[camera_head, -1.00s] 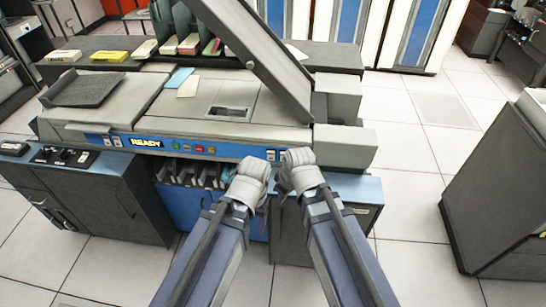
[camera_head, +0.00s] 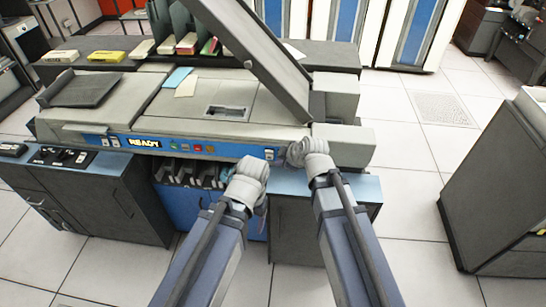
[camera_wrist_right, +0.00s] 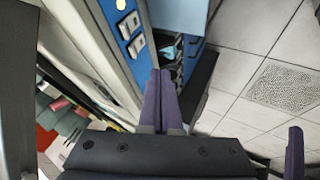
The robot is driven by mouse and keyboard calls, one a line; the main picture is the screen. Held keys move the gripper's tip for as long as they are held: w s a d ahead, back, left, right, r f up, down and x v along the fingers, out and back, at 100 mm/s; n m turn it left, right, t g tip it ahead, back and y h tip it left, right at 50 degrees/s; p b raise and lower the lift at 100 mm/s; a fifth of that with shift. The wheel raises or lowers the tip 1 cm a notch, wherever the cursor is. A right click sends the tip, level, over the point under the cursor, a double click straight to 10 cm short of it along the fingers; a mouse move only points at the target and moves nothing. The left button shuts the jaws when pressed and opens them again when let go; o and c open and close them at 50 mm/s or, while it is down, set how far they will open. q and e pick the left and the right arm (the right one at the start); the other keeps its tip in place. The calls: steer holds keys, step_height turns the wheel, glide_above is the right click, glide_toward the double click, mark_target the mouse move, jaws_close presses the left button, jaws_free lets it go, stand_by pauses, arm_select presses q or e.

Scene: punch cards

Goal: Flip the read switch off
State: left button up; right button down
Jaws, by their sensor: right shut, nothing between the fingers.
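The card machine (camera_head: 230,100) has a blue front panel (camera_head: 228,151) with a READY sign, coloured buttons and small white switches at both ends. The right-end switches (camera_head: 270,154) show just left of my right gripper (camera_head: 295,153). In the right wrist view two white switches (camera_wrist_right: 137,46) sit on the blue panel, left of the shut, empty purple fingers (camera_wrist_right: 160,78). The fingertips appear close to the panel; contact cannot be told. Labels are unreadable, so which one is the read switch is unclear. My left gripper (camera_head: 262,178) is below the panel, its fingers mostly hidden.
A raised grey slab (camera_head: 255,55) leans over the machine's right part. Loose cards (camera_head: 183,82) lie on its top. Card slots (camera_head: 190,173) open below the panel. A dark cabinet (camera_head: 500,190) stands at the right, with free tiled floor (camera_head: 410,190) between.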

mark_target(270, 152)
steer(key=b+x, duration=0.8)
steer(key=x, duration=0.2)
steer(key=shift+f, duration=0.1)
steer(key=w, duration=0.2)
steer(key=w+p, duration=0.1)
steer(key=w, duration=0.1)
steer(key=shift+d+r, duration=0.25)
steer(key=shift+r, duration=0.15)
steer(key=shift+w+r+g+p, duration=0.4)
steer(key=shift+w+r+p, duration=0.1)
steer(key=shift+w+p, duration=0.35)
steer(key=shift+s+f+b, duration=0.35)
steer(key=shift+f+b, duration=0.05)
steer(key=shift+r, duration=0.1)
